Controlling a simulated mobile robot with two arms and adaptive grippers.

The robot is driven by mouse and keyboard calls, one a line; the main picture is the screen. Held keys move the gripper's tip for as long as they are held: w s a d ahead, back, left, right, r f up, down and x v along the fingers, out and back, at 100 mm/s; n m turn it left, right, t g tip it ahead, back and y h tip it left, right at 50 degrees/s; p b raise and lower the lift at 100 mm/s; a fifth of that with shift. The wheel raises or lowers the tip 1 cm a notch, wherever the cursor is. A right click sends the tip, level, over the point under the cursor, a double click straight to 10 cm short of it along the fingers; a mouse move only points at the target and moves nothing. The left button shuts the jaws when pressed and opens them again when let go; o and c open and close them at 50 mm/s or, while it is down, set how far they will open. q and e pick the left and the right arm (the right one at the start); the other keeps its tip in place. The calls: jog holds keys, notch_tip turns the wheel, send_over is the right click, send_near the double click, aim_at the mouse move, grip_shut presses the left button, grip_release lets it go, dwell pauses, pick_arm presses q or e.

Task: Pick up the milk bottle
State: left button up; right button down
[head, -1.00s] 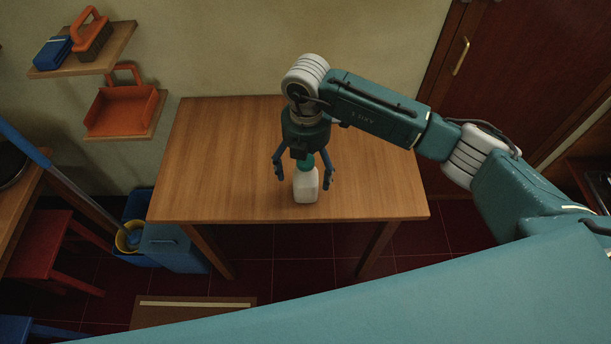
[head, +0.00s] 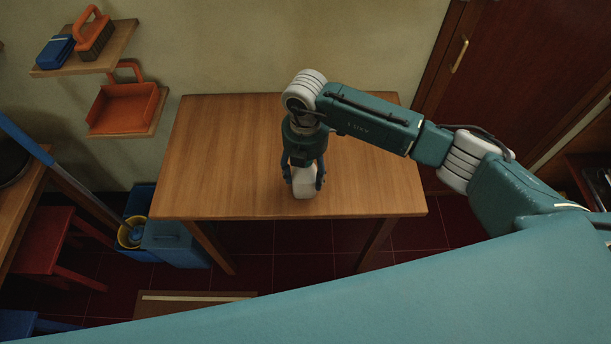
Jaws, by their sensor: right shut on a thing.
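The milk bottle (head: 304,184) is white and stands upright near the front edge of the wooden table (head: 220,160). Its top is hidden behind my right gripper (head: 305,180). The right gripper comes down from above, with one finger on each side of the bottle, and is shut on it. The bottle's base appears to be at the table top; I cannot tell whether it touches. My left gripper is not in view.
The rest of the table top is clear. Wall shelves at the left hold an orange brush (head: 95,38), a blue box (head: 55,52) and an orange dustpan (head: 122,106). A blue bin (head: 172,243) and a red stool (head: 52,240) stand on the floor at the left.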

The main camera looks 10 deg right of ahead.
jog(key=shift+r, duration=0.1)
notch_tip(320, 180, up, 20)
jog(key=b, duration=0.5)
